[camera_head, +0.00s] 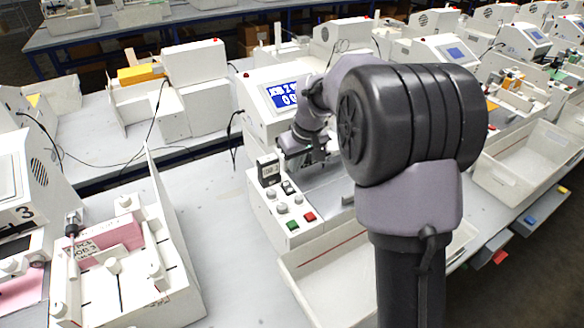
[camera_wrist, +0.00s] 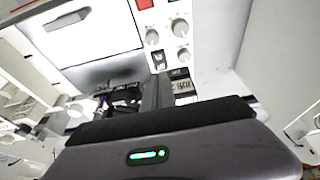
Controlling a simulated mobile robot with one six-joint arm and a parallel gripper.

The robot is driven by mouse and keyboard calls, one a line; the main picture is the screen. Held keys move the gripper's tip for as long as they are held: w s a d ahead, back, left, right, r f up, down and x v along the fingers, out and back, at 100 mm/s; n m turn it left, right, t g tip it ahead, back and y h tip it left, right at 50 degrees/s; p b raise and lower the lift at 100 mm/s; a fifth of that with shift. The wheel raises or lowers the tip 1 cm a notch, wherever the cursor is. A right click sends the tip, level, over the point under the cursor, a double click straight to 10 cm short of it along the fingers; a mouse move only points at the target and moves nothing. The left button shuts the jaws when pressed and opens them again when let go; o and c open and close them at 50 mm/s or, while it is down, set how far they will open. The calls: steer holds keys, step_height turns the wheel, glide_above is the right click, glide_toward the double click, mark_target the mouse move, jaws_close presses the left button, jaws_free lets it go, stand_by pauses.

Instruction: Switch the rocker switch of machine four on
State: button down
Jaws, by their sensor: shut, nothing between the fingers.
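A white machine (camera_head: 257,122) with a blue display (camera_head: 284,96) stands in the middle of the head view; I cannot read a number on it. Its front control box (camera_head: 262,215) carries knobs, a green button (camera_head: 292,225), a red button (camera_head: 309,216) and a small dark rocker switch (camera_head: 288,187). The rocker switch also shows in the wrist view (camera_wrist: 158,59); its position cannot be told. My gripper (camera_head: 312,158) is shut and empty, behind the control box in the head view. In the wrist view its fingertips (camera_wrist: 160,78) lie just short of the switch; contact cannot be told.
A small black-framed counter (camera_head: 268,170) stands on the control box, close to my fingers in the wrist view (camera_wrist: 183,85). A white tray (camera_head: 322,270) sits in front. A machine marked 3 (camera_head: 25,190) stands at left. Bare table (camera_head: 215,205) lies between them.

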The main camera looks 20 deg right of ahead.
steer(key=v, duration=0.2)
steer(key=s+v, duration=0.1)
steer(key=v, duration=0.1)
steer(key=shift+w+d+f+p, duration=0.1)
steer(key=shift+f+p, duration=0.1)
steer(key=shift+p, duration=0.1)
steer(key=s+a+r+m+t+b, duration=0.1)
steer(key=s+a+r+m+b, duration=0.15)
steer(key=s, duration=0.65)
steer(key=s+a+r+m+t+b, duration=0.1)
steer(key=s+a+r+m+b, duration=0.15)
steer(key=s, duration=0.75)
steer(key=s+a+f+m+b, duration=0.1)
steer(key=s+f, duration=0.1)
steer(key=s, duration=0.4)
steer(key=s+a+f+m+y+b, duration=0.1)
steer(key=s+f+b, duration=0.1)
steer(key=s, duration=0.4)
steer(key=shift+s+a+f, duration=0.15)
steer(key=shift+a+f, duration=0.05)
steer(key=shift+f, duration=0.4)
